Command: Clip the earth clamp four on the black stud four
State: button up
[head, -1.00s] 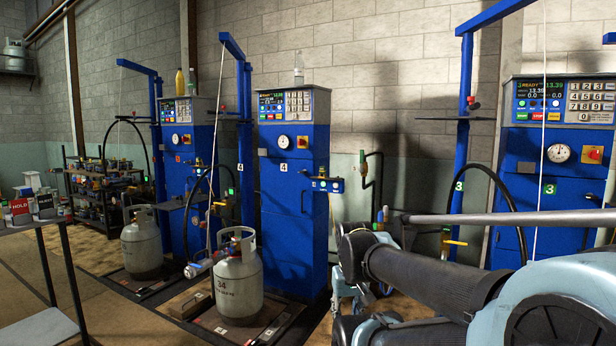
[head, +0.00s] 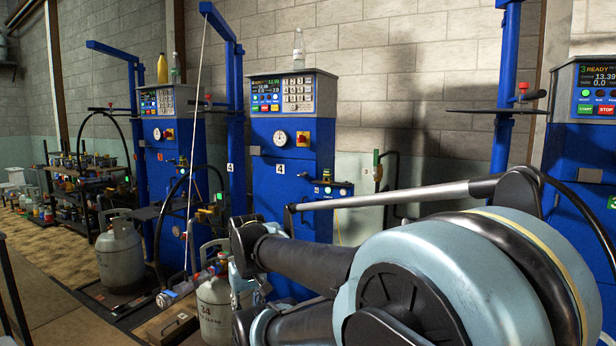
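The blue number 4 scale cabinet (head: 290,215) stands against the wall, with a keypad display on top. A small blue box (head: 330,188) with lights juts from its right side, and a thin yellow line hangs below it. I cannot make out the earth clamp or the black stud at this size. My gripper (head: 243,284) seems to be at the far end of my arm, in front of the cabinet's lower part. My arm links mostly hide it, so its opening cannot be read. A grey gas cylinder (head: 214,310) marked 34 stands just left of it, partly covered by my arm.
A blue post (head: 236,130) with an overhead arm and hanging line stands left of the cabinet. Another cylinder (head: 120,252) and a cluttered rack (head: 88,185) are farther left. Cabinet 3 (head: 585,165) is at right. Floor is open at lower left.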

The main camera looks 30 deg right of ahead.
aim_at(327, 175)
jog(key=z, duration=0.5)
jog(key=i, duration=1.2)
jog(key=z, duration=0.7)
